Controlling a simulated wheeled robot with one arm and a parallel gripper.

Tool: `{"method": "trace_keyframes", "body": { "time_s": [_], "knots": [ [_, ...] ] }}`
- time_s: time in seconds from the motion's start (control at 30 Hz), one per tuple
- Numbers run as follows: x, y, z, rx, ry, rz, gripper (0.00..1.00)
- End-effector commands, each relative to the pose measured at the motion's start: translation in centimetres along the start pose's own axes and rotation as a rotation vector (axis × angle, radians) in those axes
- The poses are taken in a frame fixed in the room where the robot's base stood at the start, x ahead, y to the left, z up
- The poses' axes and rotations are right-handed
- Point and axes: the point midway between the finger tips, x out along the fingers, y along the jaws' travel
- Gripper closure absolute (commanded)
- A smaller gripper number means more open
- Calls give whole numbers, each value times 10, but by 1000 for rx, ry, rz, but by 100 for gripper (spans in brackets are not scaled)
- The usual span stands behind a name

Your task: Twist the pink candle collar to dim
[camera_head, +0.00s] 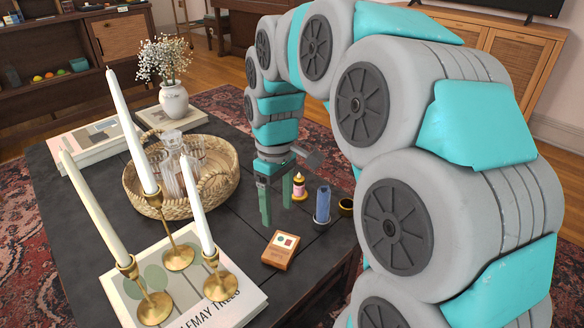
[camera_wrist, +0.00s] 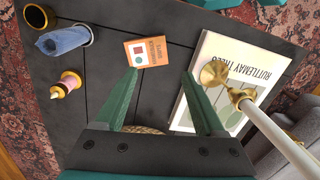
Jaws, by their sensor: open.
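A small candle with a pink band, a pale upper part and a yellow tip (camera_head: 299,188) stands on the dark table, just right of my gripper in the head view. In the wrist view the candle (camera_wrist: 70,80) lies to the left, outside the fingers. I cannot make out the collar's edges or its setting. My gripper (camera_head: 276,214) points down over the table, open and empty. In the wrist view the two green fingers (camera_wrist: 160,74) are wide apart, with bare dark table between them. No finger is around the candle.
An orange card box (camera_head: 281,249) lies in front. Brass candlesticks (camera_head: 152,299) with tall white candles stand on a book. A woven tray (camera_head: 229,158) is left of my gripper.

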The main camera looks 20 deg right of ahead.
Motion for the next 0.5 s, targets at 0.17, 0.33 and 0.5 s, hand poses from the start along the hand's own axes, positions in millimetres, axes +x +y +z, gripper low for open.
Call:
{"method": "trace_keyframes", "body": {
  "time_s": [0.17, 0.33, 0.5],
  "knots": [
    [-8, 63, -46, -108, 26, 10, 29],
    [-8, 125, -75, -193, 39, 26, 29],
    [-1, 177, -90, -254, 39, 47, 29]
  ]
}}
